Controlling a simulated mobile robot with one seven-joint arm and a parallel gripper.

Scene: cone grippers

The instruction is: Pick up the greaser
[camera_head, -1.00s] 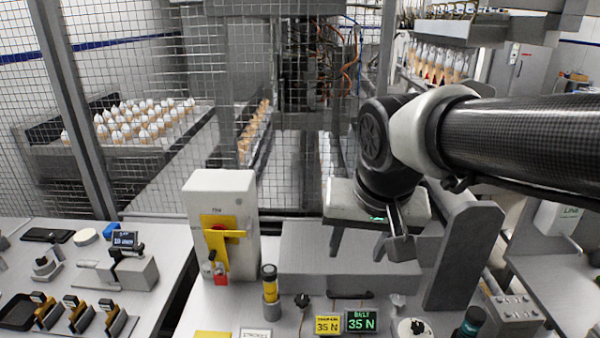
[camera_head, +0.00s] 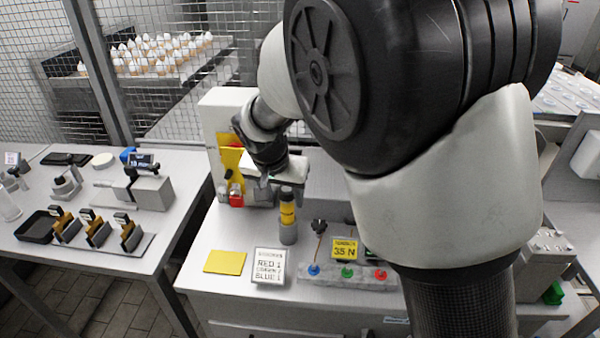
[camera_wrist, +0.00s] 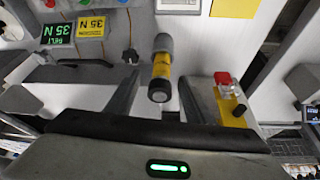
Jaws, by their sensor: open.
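The greaser, a yellow cylinder with dark bands and a grey lower part (camera_head: 287,212), stands upright on the worktable (camera_head: 215,290). In the wrist view the greaser (camera_wrist: 161,68) shows its dark round end towards the camera. My gripper (camera_wrist: 158,92) is open, with one finger on each side of the greaser in that picture. No contact shows, and I cannot tell how far its fingers are above it. In the head view my gripper (camera_head: 275,178) is just behind and above the greaser, partly hidden by my arm.
A grey box with a yellow panel (camera_head: 225,110) and red knob (camera_head: 236,199) stands close behind left. A yellow card (camera_head: 225,262), a white sign (camera_head: 269,266) and a strip of coloured knobs (camera_head: 346,272) lie in front. A side table (camera_head: 120,245) stands left.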

